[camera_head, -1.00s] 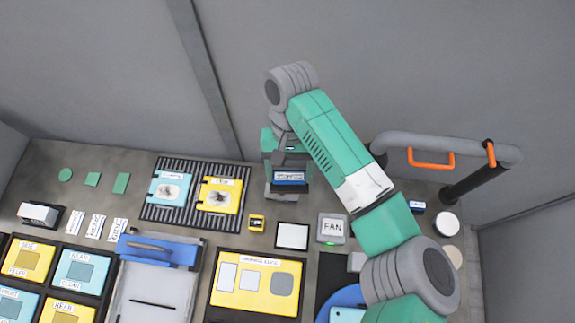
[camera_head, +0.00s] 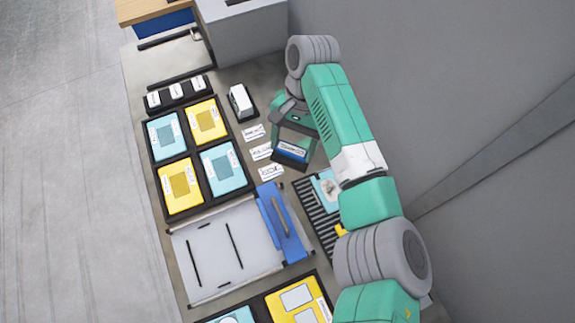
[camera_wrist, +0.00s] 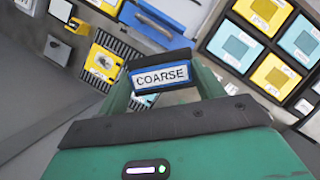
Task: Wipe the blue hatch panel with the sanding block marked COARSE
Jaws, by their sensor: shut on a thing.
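My gripper (camera_head: 291,154) is shut on a dark sanding block with a blue band. The block (camera_head: 294,149) shows in the wrist view with the label COARSE (camera_wrist: 161,76), held between both fingers. In the head view it is above the bench, near white label cards. A light-blue panel with a grey smudge (camera_head: 327,187) lies on a black ribbed mat (camera_head: 318,218), partly hidden by my arm. A yellow panel (camera_wrist: 103,61) lies on the same mat in the wrist view. The block appears apart from both panels.
Light-blue and yellow panels (camera_head: 222,167) sit in black frames at left. A blue bar with a handle (camera_head: 281,222) lies across a pale tray (camera_head: 205,262). White label cards (camera_head: 261,151) and a white block in a dark holder (camera_head: 241,101) are near my gripper. A grey wall stands at right.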

